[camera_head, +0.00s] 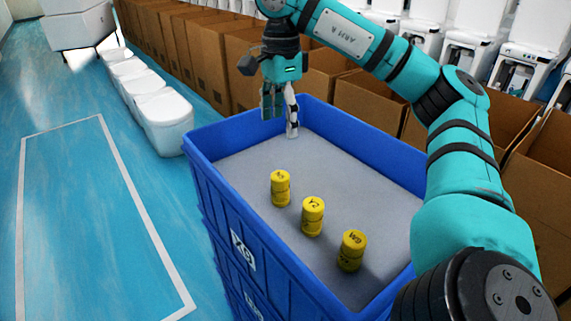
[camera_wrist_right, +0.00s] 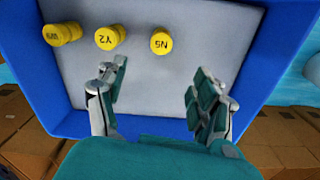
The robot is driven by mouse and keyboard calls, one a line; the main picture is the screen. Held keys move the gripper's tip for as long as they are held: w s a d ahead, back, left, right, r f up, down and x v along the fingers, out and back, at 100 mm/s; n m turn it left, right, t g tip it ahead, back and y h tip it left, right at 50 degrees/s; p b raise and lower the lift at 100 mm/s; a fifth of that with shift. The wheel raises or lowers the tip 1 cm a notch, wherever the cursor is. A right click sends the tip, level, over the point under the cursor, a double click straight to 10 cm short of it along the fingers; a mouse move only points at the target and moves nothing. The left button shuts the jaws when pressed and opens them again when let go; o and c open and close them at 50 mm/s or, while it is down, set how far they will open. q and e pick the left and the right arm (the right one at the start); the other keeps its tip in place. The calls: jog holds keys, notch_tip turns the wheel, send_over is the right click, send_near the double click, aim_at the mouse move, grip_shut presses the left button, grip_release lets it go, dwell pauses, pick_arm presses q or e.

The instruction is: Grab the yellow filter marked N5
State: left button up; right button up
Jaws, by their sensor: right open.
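The yellow filter marked N5 (camera_wrist_right: 160,41) stands on the grey floor of a blue crate. In the head view it is the farthest of three yellow filters (camera_head: 281,188). My right gripper (camera_head: 280,124) hangs fingers down over the crate's far left part, above and behind the N5 filter. In the wrist view the fingers of this gripper (camera_wrist_right: 158,84) are spread wide with nothing between them. The N5 filter shows beyond the fingertips, roughly in line with the gap. My left gripper is not in view.
A filter marked Y2 (camera_head: 313,217) and a third filter (camera_head: 351,251), its mark hard to read, stand beside N5. The blue crate (camera_head: 236,215) has raised walls. Cardboard boxes (camera_head: 338,84) stand behind it, and white toilet parts (camera_head: 164,122) at the left.

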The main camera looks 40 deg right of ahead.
jog(key=b, duration=0.4)
send_over(280, 176)
jog(key=f, duration=0.6)
jog(key=shift+s+f, duration=0.1)
jog(key=shift+s, duration=0.15)
notch_tip(280, 176, down, 3)
jog(key=shift+w+d+f+b, duration=0.15)
jog(key=shift+b, duration=0.2)
jog(key=shift+w+d+f+p, duration=0.1)
jog(key=shift+f+p, duration=0.15)
jog(key=shift+f, duration=0.2)
jog(key=shift+w+d+f+p, duration=0.1)
jog(key=shift+f+p, duration=0.1)
jog(key=shift+f, duration=0.25)
jog(key=shift+s+f, duration=0.1)
jog(key=shift+f, duration=0.05)
jog(key=shift+s+a+f, duration=0.1)
jog(key=shift+a+f, duration=0.05)
notch_tip(280, 176, down, 5)
jog(key=shift+a+r+p, duration=0.15)
jog(key=shift+r+p, duration=0.05)
jog(key=shift+p, duration=1.05)
jog(key=shift+f, duration=0.25)
jog(key=c, duration=0.4)
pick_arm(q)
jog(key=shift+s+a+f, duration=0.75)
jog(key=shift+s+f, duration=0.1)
pick_arm(e)
jog(key=c, duration=0.9)
